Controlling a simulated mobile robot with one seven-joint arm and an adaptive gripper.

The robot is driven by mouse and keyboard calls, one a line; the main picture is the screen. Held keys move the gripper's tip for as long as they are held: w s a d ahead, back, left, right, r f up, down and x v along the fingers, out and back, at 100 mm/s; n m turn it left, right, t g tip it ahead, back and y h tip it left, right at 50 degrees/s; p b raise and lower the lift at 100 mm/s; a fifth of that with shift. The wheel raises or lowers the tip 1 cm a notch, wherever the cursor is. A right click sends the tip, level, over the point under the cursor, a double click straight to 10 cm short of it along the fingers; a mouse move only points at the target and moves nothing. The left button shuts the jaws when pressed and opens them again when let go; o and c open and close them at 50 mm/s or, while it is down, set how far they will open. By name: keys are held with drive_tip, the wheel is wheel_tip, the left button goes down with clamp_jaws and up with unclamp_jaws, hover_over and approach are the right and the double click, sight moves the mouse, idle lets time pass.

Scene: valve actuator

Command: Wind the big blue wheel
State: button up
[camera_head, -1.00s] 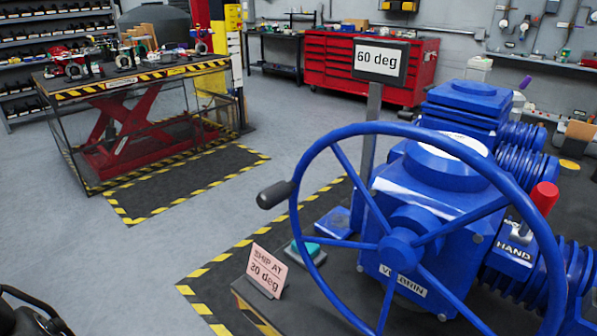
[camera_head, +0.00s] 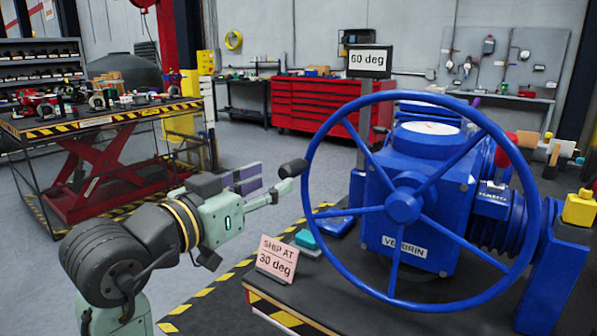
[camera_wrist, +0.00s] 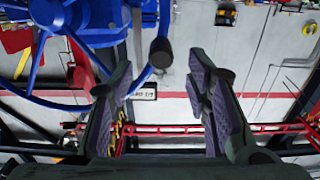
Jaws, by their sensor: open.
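The big blue wheel (camera_head: 404,206) stands upright on the front of the blue valve actuator (camera_head: 418,165). It has several spokes. A dark crank knob (camera_head: 293,168) sticks out from its rim at the upper left. My gripper (camera_head: 268,183) is open and empty just left of the knob, its fingers pointing right toward it. In the wrist view, the knob (camera_wrist: 159,52) shows between the two spread fingers (camera_wrist: 163,82); contact cannot be told. A display (camera_head: 367,60) behind the actuator reads 60 deg. A pink card (camera_head: 276,259) reads SHIP AT 30 deg.
The actuator sits on a dark bench (camera_head: 340,290) with yellow-black edging. A teal block (camera_head: 306,240) lies behind the card. A red-lifted table (camera_head: 100,170) with parts stands at left, a red tool cabinet (camera_head: 320,103) at the back. A yellow bottle (camera_head: 580,208) is at right.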

sight(299, 165)
drive_tip(key=p+x, duration=0.2)
drive_tip(key=x, duration=0.7)
drive_tip(key=shift+w+d, duration=0.2)
drive_tip(key=shift+w, duration=0.1)
clamp_jaws()
drive_tip(key=shift+a+r, duration=0.1)
